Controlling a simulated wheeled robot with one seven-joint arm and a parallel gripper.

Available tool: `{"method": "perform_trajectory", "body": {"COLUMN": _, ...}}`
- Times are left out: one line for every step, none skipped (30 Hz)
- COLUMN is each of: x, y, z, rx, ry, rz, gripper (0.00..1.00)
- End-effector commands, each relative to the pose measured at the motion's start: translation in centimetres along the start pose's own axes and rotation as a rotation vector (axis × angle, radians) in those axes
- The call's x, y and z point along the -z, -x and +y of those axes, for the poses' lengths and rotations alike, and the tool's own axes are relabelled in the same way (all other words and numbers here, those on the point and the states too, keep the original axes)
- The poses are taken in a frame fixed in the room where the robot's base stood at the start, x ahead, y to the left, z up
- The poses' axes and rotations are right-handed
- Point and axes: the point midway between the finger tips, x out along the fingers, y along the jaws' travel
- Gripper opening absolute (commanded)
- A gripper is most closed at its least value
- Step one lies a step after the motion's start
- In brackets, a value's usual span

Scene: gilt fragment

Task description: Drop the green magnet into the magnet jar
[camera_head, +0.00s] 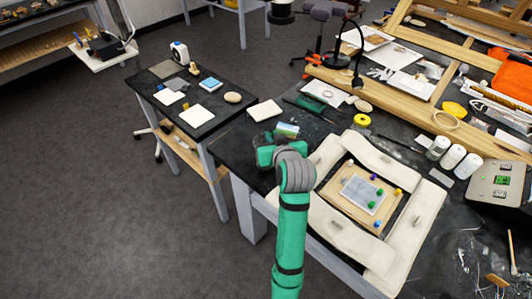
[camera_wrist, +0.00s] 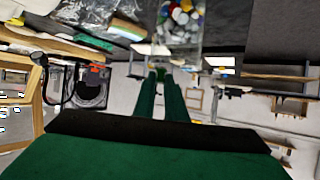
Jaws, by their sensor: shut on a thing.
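My gripper (camera_head: 265,150) is over the near left end of the dark worktable. In the wrist view its two long green fingers (camera_wrist: 161,77) come close together at the tips. They are shut on the green magnet (camera_wrist: 160,71), which is small and mostly hidden between the tips. The clear magnet jar (camera_wrist: 181,25), with several coloured magnets inside, is at the top of the wrist view, beyond the fingertips.
A wooden board with a grey plate (camera_head: 358,195) and several coloured magnets lies among pale padded cushions (camera_head: 425,215) to the right. A low side table (camera_head: 172,120) stands at the left. White bottles (camera_head: 453,157) stand at the right.

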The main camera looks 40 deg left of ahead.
Motion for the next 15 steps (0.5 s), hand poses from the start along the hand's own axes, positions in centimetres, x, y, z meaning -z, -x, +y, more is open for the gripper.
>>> {"method": "perform_trajectory", "body": {"x": -0.22, "y": -0.12, "z": -0.07, "rx": 0.001, "ry": 0.000, "rz": 0.000, "gripper": 0.00}}
{"method": "perform_trajectory", "body": {"x": -0.29, "y": -0.17, "z": -0.11, "rx": 0.001, "ry": 0.000, "rz": 0.000, "gripper": 0.00}}
{"method": "perform_trajectory", "body": {"x": -0.36, "y": -0.21, "z": -0.12, "rx": 0.002, "ry": 0.001, "rz": 0.000, "gripper": 0.00}}
{"method": "perform_trajectory", "body": {"x": -0.39, "y": -0.23, "z": -0.12, "rx": 0.002, "ry": 0.001, "rz": 0.000, "gripper": 0.00}}
{"method": "perform_trajectory", "body": {"x": -0.41, "y": -0.24, "z": -0.12, "rx": 0.002, "ry": 0.001, "rz": 0.000, "gripper": 0.00}}
{"method": "perform_trajectory", "body": {"x": -0.43, "y": -0.25, "z": -0.12, "rx": 0.001, "ry": 0.001, "rz": 0.000, "gripper": 0.00}}
{"method": "perform_trajectory", "body": {"x": -0.43, "y": -0.25, "z": -0.11, "rx": 0.001, "ry": 0.001, "rz": 0.000, "gripper": 0.00}}
{"method": "perform_trajectory", "body": {"x": -0.43, "y": -0.25, "z": -0.11, "rx": 0.001, "ry": 0.001, "rz": 0.000, "gripper": 0.00}}
{"method": "perform_trajectory", "body": {"x": -0.43, "y": -0.25, "z": -0.11, "rx": 0.001, "ry": 0.001, "rz": 0.000, "gripper": 0.00}}
{"method": "perform_trajectory", "body": {"x": -0.42, "y": -0.25, "z": -0.11, "rx": 0.001, "ry": 0.001, "rz": 0.000, "gripper": 0.00}}
{"method": "perform_trajectory", "body": {"x": -0.42, "y": -0.25, "z": -0.11, "rx": 0.001, "ry": 0.001, "rz": 0.000, "gripper": 0.00}}
{"method": "perform_trajectory", "body": {"x": -0.42, "y": -0.24, "z": -0.10, "rx": 0.001, "ry": 0.001, "rz": 0.000, "gripper": 0.16}}
{"method": "perform_trajectory", "body": {"x": -0.42, "y": -0.24, "z": -0.10, "rx": 0.001, "ry": 0.001, "rz": 0.000, "gripper": 0.23}}
{"method": "perform_trajectory", "body": {"x": -0.42, "y": -0.24, "z": -0.10, "rx": 0.001, "ry": 0.001, "rz": 0.000, "gripper": 0.30}}
{"method": "perform_trajectory", "body": {"x": -0.42, "y": -0.24, "z": -0.10, "rx": 0.001, "ry": 0.001, "rz": 0.000, "gripper": 0.33}}
